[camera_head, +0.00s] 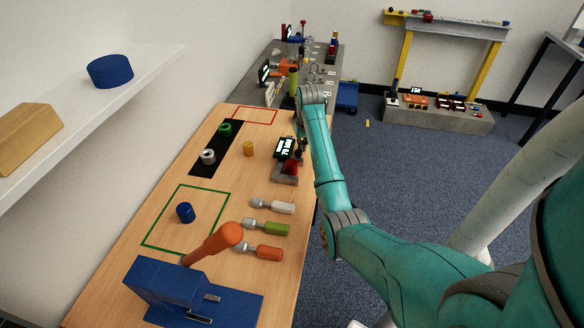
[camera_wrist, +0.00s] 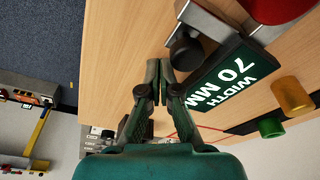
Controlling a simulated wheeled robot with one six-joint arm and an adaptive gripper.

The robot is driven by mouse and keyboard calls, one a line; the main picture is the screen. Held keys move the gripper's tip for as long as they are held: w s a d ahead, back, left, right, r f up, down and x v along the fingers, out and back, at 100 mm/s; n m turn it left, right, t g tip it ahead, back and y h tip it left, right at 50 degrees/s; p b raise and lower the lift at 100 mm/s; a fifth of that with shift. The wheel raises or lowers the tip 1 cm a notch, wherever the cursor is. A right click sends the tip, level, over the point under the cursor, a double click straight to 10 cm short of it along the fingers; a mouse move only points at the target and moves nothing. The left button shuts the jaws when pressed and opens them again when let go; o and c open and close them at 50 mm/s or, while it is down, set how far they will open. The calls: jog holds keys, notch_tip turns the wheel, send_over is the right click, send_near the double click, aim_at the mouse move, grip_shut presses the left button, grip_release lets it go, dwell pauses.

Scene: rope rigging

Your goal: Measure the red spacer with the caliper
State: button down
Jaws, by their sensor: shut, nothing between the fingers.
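The caliper (camera_head: 285,148) stands near the right edge of the wooden table, and its display (camera_wrist: 228,82) reads "WIDTH 70 MM". The red spacer (camera_head: 291,168) is on the grey part of the caliper, in front of the display. It also shows, cut off, at the top right of the wrist view (camera_wrist: 284,12). My gripper (camera_wrist: 159,66) is shut and empty, with its fingertips just left of the caliper's black knob (camera_wrist: 185,53). I cannot tell whether they touch. In the head view my fingers are hidden behind the arm.
A yellow cylinder (camera_head: 249,149), a green ring (camera_head: 225,129) and a grey ring (camera_head: 208,157) stand left of the caliper. A blue cylinder (camera_head: 185,212) stands in a green outline. Several handled tools (camera_head: 265,228) and a blue fixture (camera_head: 180,285) are nearer. A red outline (camera_head: 257,115) is empty.

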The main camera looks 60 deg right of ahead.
aim_at(300, 152)
jog(key=shift+s+a, duration=0.35)
jog(key=shift+a, duration=0.45)
jog(key=shift+s+a, duration=0.3)
jog(key=shift+a, duration=0.5)
jog(key=shift+w+d, duration=0.1)
jog(key=shift+d, duration=0.1)
dwell(0.6)
jog(key=shift+w+d, duration=0.15)
jog(key=shift+d, duration=0.25)
jog(key=shift+r, duration=3.55)
